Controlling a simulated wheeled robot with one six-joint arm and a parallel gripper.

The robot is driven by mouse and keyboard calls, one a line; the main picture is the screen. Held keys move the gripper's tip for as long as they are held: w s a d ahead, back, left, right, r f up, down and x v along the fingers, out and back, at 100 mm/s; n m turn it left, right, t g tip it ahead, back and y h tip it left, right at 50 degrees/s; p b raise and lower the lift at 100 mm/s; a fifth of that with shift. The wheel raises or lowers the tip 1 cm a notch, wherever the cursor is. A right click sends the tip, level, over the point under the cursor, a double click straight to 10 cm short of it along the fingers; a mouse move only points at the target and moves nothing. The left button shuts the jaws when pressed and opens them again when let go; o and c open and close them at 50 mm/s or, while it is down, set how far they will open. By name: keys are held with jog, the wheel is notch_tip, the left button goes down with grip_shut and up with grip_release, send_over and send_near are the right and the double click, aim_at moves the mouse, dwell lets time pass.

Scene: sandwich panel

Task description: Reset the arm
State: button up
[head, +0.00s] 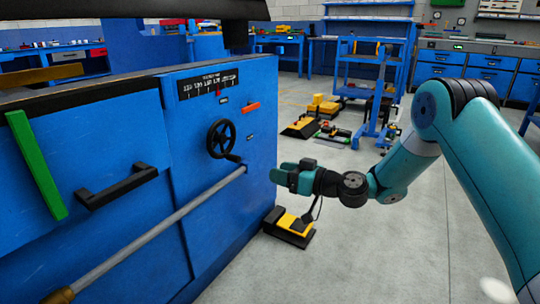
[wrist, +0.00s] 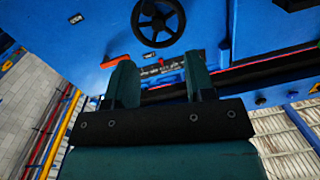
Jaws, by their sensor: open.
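My gripper (head: 287,177) is at the end of my teal arm, just right of the blue machine's front. It points left in the head view. In the wrist view its two teal fingers (wrist: 162,84) stand apart with nothing between them. The blue machine (head: 95,140) fills the left of the head view. Its black handwheel (head: 221,139) is above and left of my gripper; it also shows at the top of the wrist view (wrist: 158,20). The gripper looks apart from the wheel and holds nothing.
The machine has a long grey rod (head: 160,232), a black handle (head: 117,186) and a green bar (head: 36,165) on its front. A yellow and black pedal (head: 289,224) sits on the floor below my gripper. A blue cart (head: 372,80) stands behind. The grey floor at right is clear.

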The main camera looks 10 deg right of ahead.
jog(key=s+a+r+n+g+h+p, duration=0.1)
jog(key=s+a+r+g, duration=0.15)
jog(key=s+r, duration=0.25)
jog(key=s+a+r+n+g+p, duration=0.1)
jog(key=s+a+r+g+p, duration=0.15)
jog(key=s+r, duration=0.2)
jog(key=s+d+r+m+g+h+p, duration=0.1)
jog(key=s+d+r+g+h+p, duration=0.15)
jog(key=s, duration=0.75)
jog(key=s+d+r+m+g+h+p, duration=0.15)
jog(key=s+d+r+h, duration=0.25)
jog(key=s, duration=0.5)
jog(key=s+d+r+m+g+h+p, duration=0.1)
jog(key=s+d+r+m+h+p, duration=0.15)
jog(key=s, duration=0.75)
notch_tip(320, 180, up, 37)
jog(key=n+p, duration=0.1)
jog(key=p, duration=3.4)
jog(key=shift+w+d+p, duration=0.25)
jog(key=shift+p, duration=0.05)
